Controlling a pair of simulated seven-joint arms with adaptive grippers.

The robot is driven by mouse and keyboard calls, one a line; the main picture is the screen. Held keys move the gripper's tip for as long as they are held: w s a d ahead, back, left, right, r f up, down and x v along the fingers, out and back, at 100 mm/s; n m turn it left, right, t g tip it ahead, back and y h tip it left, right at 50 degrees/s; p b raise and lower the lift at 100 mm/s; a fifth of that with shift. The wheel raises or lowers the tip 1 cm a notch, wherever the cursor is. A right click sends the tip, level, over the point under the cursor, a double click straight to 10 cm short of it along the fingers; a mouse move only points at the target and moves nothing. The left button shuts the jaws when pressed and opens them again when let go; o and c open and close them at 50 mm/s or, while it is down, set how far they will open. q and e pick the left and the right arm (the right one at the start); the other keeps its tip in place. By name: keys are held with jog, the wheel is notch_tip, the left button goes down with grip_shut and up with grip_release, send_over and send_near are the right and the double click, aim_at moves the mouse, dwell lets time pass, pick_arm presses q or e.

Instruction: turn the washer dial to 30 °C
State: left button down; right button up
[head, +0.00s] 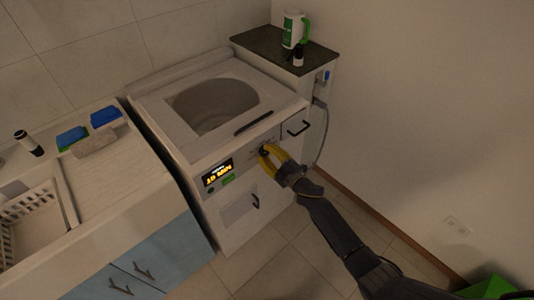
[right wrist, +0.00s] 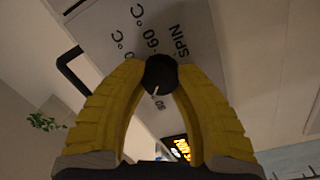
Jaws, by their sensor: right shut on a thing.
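The white washer (head: 187,150) stands in the middle of the head view. Its front panel has a lit display (head: 217,172), too small to read surely. My right gripper (head: 267,152) is at the panel, right of the display, its yellow fingers shut on the dial. In the right wrist view the round black dial (right wrist: 160,72) sits between the fingertips of the right gripper (right wrist: 159,78). A small white mark shows on the dial's lower edge. Labels "60 °C" and "SPIN" lie above it; other labels are partly hidden by the fingers. My left gripper is out of view.
A dark-topped cabinet (head: 265,42) with a white and green container (head: 294,29) stands behind the washer to the right. A counter (head: 135,178) with a basket (head: 37,215) and sponges is at left. The floor right of the washer is partly free.

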jog(key=shift+a+n, duration=0.2)
jog(key=shift+n, duration=0.2)
jog(key=o, duration=1.3)
jog(key=shift+o, duration=0.2)
jog(key=shift+d, duration=0.1)
jog(key=shift+s, duration=0.1)
jog(key=v, duration=1.2)
